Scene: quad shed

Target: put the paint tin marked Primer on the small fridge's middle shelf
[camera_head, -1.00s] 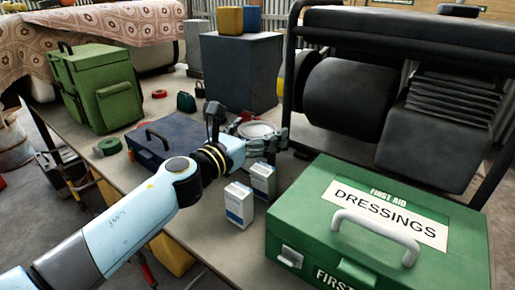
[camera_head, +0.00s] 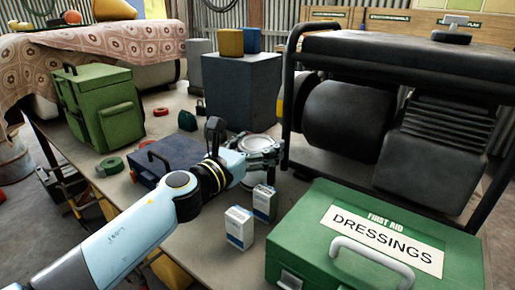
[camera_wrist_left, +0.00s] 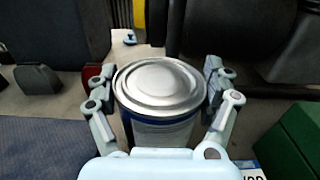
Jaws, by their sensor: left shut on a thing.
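A tin with a round silver lid (camera_wrist_left: 160,85) and a white and blue body stands upright between my left gripper's fingers in the left wrist view. It also shows in the head view as a pale tin (camera_head: 258,146), partly covered by the fingers. My left gripper (camera_head: 268,150) is shut on the tin from both sides, above the workbench. The tin's label wording cannot be read, so I cannot tell whether it says Primer. I cannot make out a fridge or its shelves. My right gripper is not in view.
Two small white and blue boxes (camera_head: 240,227) stand on the workbench (camera_head: 205,248) close to the left gripper. A green first aid box (camera_head: 310,235) is at front right, a black generator (camera_head: 350,125) behind it. A blue toolbox (camera_head: 170,155) and dark grey box (camera_head: 240,90) are near.

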